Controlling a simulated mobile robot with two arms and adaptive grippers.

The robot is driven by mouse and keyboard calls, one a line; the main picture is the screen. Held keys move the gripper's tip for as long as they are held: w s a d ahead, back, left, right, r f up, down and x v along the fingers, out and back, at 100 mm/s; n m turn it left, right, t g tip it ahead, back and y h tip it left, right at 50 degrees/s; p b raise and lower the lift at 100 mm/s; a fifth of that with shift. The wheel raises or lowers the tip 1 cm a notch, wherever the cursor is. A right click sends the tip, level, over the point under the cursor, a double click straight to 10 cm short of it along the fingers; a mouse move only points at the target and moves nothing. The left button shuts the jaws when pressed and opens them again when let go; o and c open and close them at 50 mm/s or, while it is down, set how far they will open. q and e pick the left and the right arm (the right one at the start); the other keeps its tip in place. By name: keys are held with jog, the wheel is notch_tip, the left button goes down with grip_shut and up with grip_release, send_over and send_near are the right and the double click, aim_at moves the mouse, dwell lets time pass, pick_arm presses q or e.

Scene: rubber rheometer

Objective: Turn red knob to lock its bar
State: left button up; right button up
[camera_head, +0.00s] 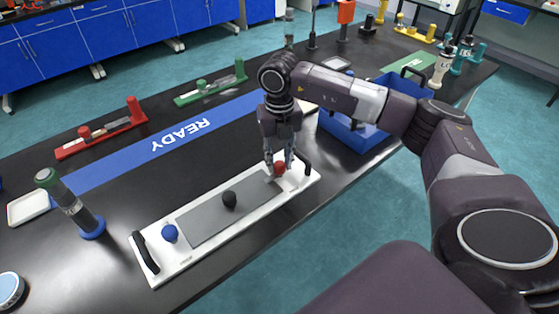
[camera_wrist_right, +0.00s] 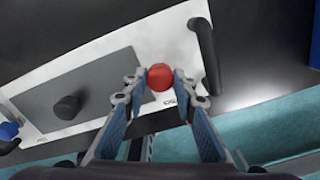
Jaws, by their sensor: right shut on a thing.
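The red knob (camera_head: 280,168) stands near the right end of a white board (camera_head: 210,239) lying on the black table. It also shows in the right wrist view (camera_wrist_right: 160,77). My right gripper (camera_head: 279,163) comes down from above and is shut on the red knob, one finger on each side. The same gripper fills the middle of the right wrist view (camera_wrist_right: 158,80). A grey plate (camera_head: 205,216) with a black knob (camera_head: 230,199) lies on the board. A blue knob (camera_head: 170,233) is near the left end. I cannot make out the red knob's bar. My left gripper is not in view.
Black handles (camera_head: 146,252) stand at both board ends. A blue crate (camera_head: 348,136) is right of my gripper. Red (camera_head: 101,129) and green (camera_head: 211,85) racks lie behind, beyond a blue "READY" strip (camera_head: 130,160).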

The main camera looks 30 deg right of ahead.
aim_at(280, 164)
jog(key=shift+w+r, duration=0.1)
jog(key=o, duration=1.2)
jog(key=shift+c, duration=0.2)
notch_tip(280, 164, up, 12)
